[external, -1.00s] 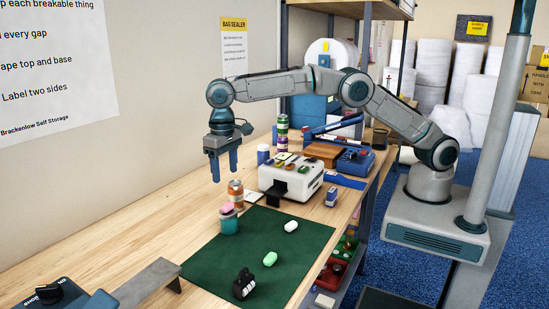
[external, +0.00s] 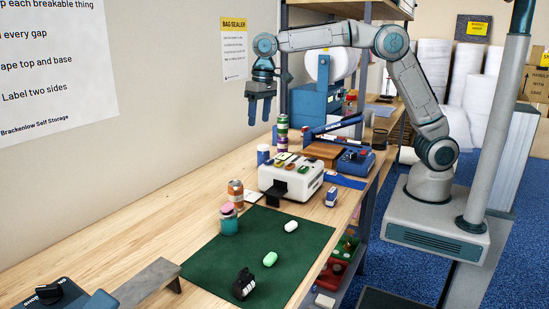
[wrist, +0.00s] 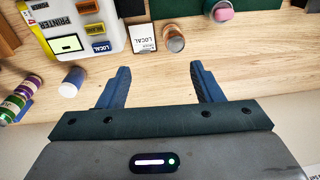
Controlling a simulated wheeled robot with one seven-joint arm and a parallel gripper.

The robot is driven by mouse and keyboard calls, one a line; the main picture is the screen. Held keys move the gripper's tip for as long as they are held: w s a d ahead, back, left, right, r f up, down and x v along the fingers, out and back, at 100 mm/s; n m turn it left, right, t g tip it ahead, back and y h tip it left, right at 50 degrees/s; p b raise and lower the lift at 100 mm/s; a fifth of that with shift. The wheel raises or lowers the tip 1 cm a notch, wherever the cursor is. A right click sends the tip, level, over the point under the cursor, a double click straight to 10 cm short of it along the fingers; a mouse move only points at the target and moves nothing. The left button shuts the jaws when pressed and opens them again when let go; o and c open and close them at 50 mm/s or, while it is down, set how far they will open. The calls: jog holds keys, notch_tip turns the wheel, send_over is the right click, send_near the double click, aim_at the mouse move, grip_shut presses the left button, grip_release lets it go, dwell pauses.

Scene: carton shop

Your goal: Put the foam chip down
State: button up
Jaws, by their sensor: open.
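My gripper (external: 260,112) is open and empty, high above the back of the bench near the wall. In the wrist view its two blue fingers (wrist: 160,72) are spread with only bench top between them. A white capsule-shaped piece (external: 291,226) and a pale green one (external: 270,259) lie apart on the dark green mat (external: 225,268); both look like foam chips. A pink piece (external: 228,208) sits on top of a teal jar (external: 230,226) at the mat's back left corner, also in the wrist view (wrist: 224,12). I cannot tell whether it is a chip or a lid.
An orange-labelled can (external: 236,193) stands behind the jar. A white label printer (external: 292,176) and a small box (external: 331,197) are to its right. A black tape dispenser (external: 244,284) sits at the mat's front.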

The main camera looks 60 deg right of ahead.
jog(key=s+d+r, duration=0.3)
jog(key=s+d, duration=0.3)
jog(key=d, duration=0.5)
jog(key=s+d+f+t, duration=0.1)
jog(key=s+d+f, duration=0.2)
jog(key=s+d, duration=0.4)
jog(key=s+d+f+t, duration=0.2)
jog(key=s+d+f, duration=0.2)
jog(key=s+d, duration=0.4)
jog(key=s, duration=0.7)
jog(key=shift+h, duration=0.3)
